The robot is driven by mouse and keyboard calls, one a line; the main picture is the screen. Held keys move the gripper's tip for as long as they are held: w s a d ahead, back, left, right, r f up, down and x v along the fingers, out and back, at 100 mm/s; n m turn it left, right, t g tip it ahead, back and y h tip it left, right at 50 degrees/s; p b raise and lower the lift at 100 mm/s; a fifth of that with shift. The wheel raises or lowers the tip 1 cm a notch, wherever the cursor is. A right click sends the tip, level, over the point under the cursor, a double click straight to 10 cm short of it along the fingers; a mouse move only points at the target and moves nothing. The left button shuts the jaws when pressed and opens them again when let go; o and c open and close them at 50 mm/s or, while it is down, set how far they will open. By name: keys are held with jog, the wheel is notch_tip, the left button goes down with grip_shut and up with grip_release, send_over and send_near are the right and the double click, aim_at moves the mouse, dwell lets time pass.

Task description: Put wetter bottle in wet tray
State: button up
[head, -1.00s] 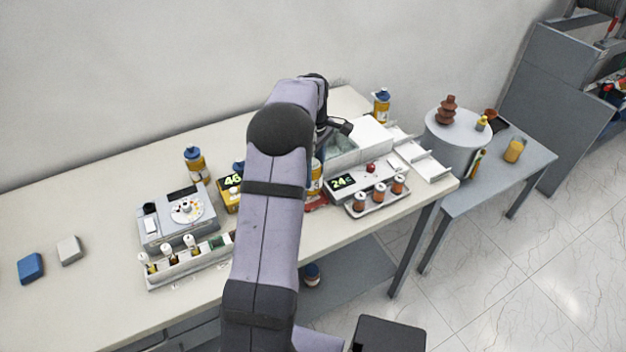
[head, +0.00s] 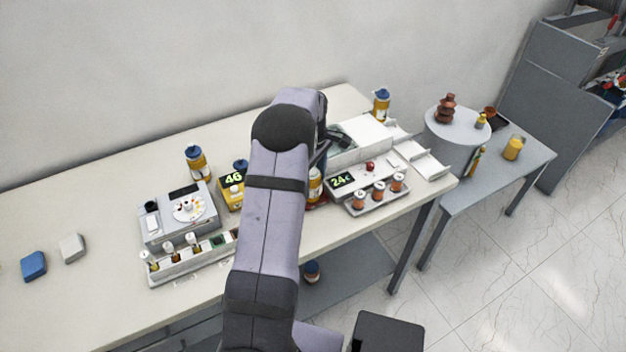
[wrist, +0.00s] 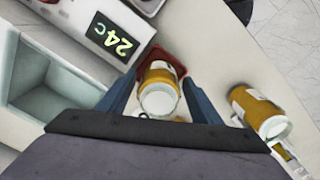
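My gripper (wrist: 160,92) points down, its two blue fingers on either side of an orange bottle with a white cap (wrist: 158,88). A small gap shows between each finger and the bottle, so the fingers look open. The bottle stands on or over a small red tray (wrist: 176,68); the exact contact is hidden. In the head view this bottle (head: 315,186) is partly visible beside my arm, with a bit of the red tray (head: 321,205) below it. No label is readable.
A white unit reading 24c (head: 341,181) and a rack of brown bottles (head: 377,199) are close on the right. A yellow meter reading 46 (head: 234,190) is left of my arm. A grey basin (wrist: 45,95) lies beside the fingers. The left tabletop is mostly clear.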

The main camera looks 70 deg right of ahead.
jog(key=shift+r, duration=0.15)
notch_tip(320, 180, up, 12)
jog(key=b, duration=0.2)
jog(key=shift+b, duration=0.3)
jog(key=w+a+f+n, duration=0.1)
jog(key=w+a, duration=1)
jog(key=w, duration=0.4)
jog(key=shift+n, duration=0.4)
jog(key=w+a, duration=0.2)
jog(key=a, duration=0.3)
jog(key=w+a+f, duration=0.1)
jog(key=w+a, duration=0.2)
jog(key=a, duration=0.3)
jog(key=w+a+f, duration=0.1)
jog(key=w+a, duration=0.1)
jog(key=a, duration=0.4)
jog(key=shift+w, duration=0.3)
jog(key=s+a+f, duration=0.2)
jog(key=a, duration=0.5)
jog(key=s+a+f, duration=0.2)
jog(key=s+a, duration=0.1)
jog(key=a, duration=0.5)
jog(key=s+a+f+n, duration=0.1)
jog(key=s+a+f, duration=0.1)
jog(key=a, duration=0.6)
jog(key=shift+s+f, duration=0.15)
jog(key=shift+s, duration=0.6)
